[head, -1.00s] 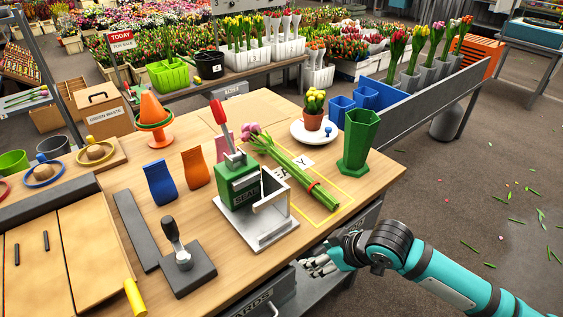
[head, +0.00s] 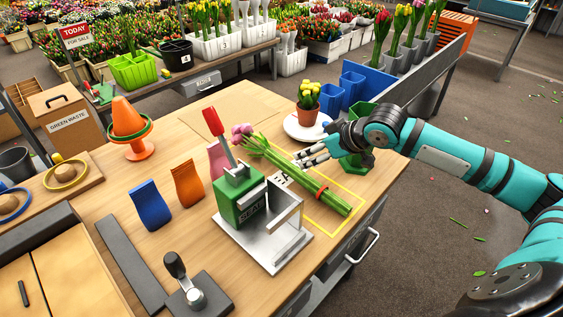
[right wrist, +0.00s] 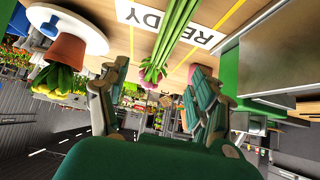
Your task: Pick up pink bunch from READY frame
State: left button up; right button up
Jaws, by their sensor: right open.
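The pink bunch (head: 300,177) of tulips lies slantwise across the yellow-outlined READY frame (head: 345,186). Its pink heads point to the back left, and a red band circles the stems near the front right. My right gripper (head: 303,157) is open and empty above the frame, just behind the stems. In the right wrist view the green stems (right wrist: 176,32) run down between the two spread fingers (right wrist: 155,92), with the pink heads beyond. The READY label (right wrist: 178,26) shows beside the stems there. My left gripper is out of view.
A green sealer (head: 240,195) with a red lever stands left of the bunch. A white plate (head: 296,129) with a potted yellow plant (head: 307,113) is behind my gripper. A green vase (head: 358,163) is partly hidden by my right arm.

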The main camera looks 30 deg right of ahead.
aim_at(288, 162)
jog(key=x, duration=0.6)
jog(key=shift+w+a, duration=0.15)
jog(key=shift+w, duration=0.05)
jog(key=x, duration=0.2)
jog(key=shift+w+f, duration=0.1)
jog(key=shift+f, duration=0.2)
jog(key=shift+w+a+f, duration=0.15)
jog(key=shift+f, duration=0.05)
jog(key=x, duration=0.5)
jog(key=shift+s+a+f+p, duration=0.1)
jog(key=shift+s+a+p, duration=0.1)
jog(key=shift+s+p, duration=0.1)
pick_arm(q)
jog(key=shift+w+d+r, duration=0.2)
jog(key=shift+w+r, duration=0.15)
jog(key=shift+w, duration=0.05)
pick_arm(e)
grip_shut()
